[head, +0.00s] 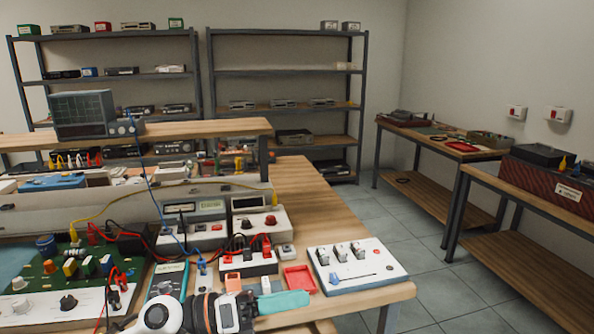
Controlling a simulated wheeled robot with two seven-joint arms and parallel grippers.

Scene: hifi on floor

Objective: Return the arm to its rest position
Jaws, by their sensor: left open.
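My left arm comes in at the bottom left of the head view, with white and black links low over the front of the workbench (385,296). My left gripper (262,303) is at its right end, near the bench's front edge, and is open. A teal piece (285,302) shows just right of it; I cannot tell whether it touches the gripper. My right arm and gripper are not in view.
A white switch box (356,266) and a red tray (299,280) stand close by. Meters (258,224), cables and a green circuit board (62,268) crowd the bench's left. An oscilloscope (82,113) stands on the raised shelf. Floor (410,255) is clear to the right.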

